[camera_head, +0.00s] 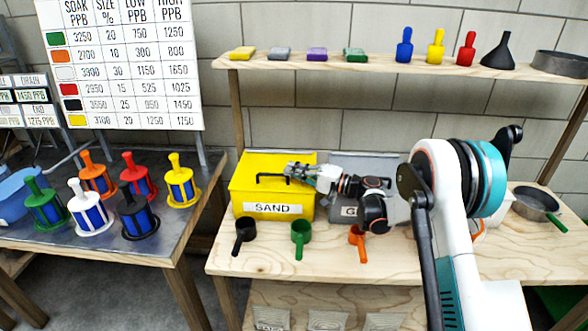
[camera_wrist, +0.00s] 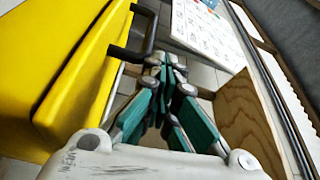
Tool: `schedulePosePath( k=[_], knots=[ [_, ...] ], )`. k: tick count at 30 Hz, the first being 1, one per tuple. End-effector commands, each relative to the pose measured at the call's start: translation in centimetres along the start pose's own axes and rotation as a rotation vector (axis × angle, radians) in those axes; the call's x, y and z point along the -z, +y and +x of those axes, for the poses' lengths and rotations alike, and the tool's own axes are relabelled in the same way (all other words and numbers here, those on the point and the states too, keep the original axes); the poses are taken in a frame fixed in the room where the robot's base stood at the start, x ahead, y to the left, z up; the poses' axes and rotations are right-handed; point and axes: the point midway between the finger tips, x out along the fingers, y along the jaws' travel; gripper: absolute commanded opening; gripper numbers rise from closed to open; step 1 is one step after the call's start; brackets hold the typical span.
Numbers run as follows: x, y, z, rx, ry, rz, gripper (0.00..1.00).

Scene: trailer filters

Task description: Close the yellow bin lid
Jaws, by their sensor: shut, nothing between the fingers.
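The yellow bin (camera_head: 242,200) stands on the wooden bench with a white SAND label on its front. Its yellow lid (camera_head: 250,165) lies over the top, with a black handle (camera_head: 268,177). The lid looks down, but a small gap at its edge cannot be ruled out. My gripper (camera_head: 291,169) is shut and empty, at the right end of the handle. In the wrist view, my gripper (camera_wrist: 166,62) is close beside the black handle (camera_wrist: 141,38) and the yellow lid (camera_wrist: 85,55); contact cannot be told.
A grey bin (camera_head: 347,163) stands right of the yellow one, partly behind my arm. Black (camera_head: 244,232), green (camera_head: 301,235) and orange (camera_head: 357,237) scoops lie in front. A pan (camera_head: 535,204) sits at right. A shelf (camera_head: 390,64) runs above.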

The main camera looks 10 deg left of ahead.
Motion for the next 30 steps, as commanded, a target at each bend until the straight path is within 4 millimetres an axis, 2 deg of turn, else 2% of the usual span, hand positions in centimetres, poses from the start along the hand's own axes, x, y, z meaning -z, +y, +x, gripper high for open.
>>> schedulePosePath(
  k=[10,14,17,30],
  knots=[
    [0.0,0.0,0.0,-0.001,0.0,0.0,0.0],
    [0.0,0.0,-0.6,-0.001,0.001,0.0,0.0],
    [0.1,0.0,-1.8,-0.001,0.002,0.0,0.0],
    [0.1,0.0,-10.1,-0.001,0.002,0.0,0.0]
  ],
)
